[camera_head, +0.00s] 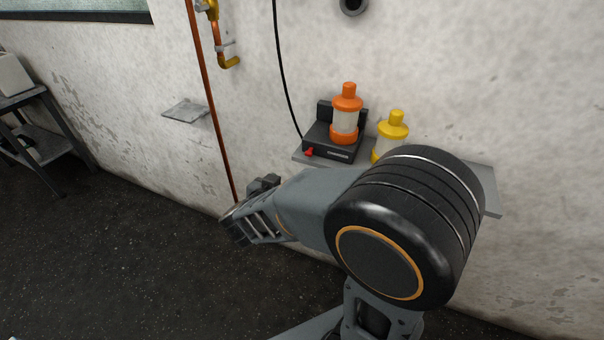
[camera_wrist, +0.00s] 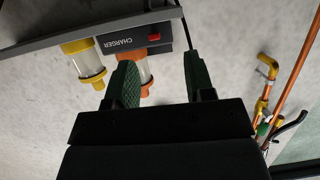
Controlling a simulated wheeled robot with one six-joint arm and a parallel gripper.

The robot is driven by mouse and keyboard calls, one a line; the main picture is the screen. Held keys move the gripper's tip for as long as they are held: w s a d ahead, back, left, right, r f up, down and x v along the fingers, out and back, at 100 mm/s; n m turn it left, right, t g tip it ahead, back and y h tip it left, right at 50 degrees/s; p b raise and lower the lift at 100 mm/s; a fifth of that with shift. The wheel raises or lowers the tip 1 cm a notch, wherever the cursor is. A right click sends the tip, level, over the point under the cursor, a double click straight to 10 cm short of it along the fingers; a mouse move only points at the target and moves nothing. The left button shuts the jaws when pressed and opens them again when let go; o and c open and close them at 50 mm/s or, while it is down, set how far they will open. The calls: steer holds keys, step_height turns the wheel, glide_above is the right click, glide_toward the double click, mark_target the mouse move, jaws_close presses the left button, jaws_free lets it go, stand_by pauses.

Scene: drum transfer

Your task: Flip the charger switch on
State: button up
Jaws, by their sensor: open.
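The charger (camera_head: 331,140) is a black box on a grey wall shelf, with a red switch (camera_head: 309,152) at its front left corner. An orange-capped lantern-like canister (camera_head: 346,115) stands on the charger. In the wrist view, which looks upside down, the charger (camera_wrist: 128,42) shows its CHARGER label and the red switch (camera_wrist: 154,37). My gripper (camera_wrist: 160,75) is open and empty, its fingers apart below the switch in that view. In the head view my gripper (camera_head: 236,226) hangs lower and left of the shelf, clear of the charger. I cannot tell the switch's position.
A yellow canister (camera_head: 391,136) stands right of the charger on the shelf (camera_head: 487,185). A black cable (camera_head: 283,75) runs down to the charger. A copper pipe (camera_head: 209,95) and a small grey ledge (camera_head: 185,111) are to the left. Wall between pipe and shelf is bare.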

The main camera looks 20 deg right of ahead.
mark_target(308, 154)
steer(key=w+d+h+b, duration=0.1)
steer(key=w+d, duration=0.1)
steer(key=d, duration=0.1)
steer(key=w+d+t+h+b, duration=0.1)
steer(key=w+d+b, duration=0.1)
steer(key=w+d, duration=0.1)
steer(key=w+d+h+b, duration=0.1)
steer(key=w+d+b, duration=0.1)
steer(key=w+d, duration=0.1)
steer(key=shift+d+f+m+t, duration=0.2)
steer(key=shift+d+m+t, duration=0.15)
steer(key=shift+d, duration=0.4)
steer(key=shift+c, duration=0.2)
jaws_close()
steer(key=shift+r, duration=0.1)
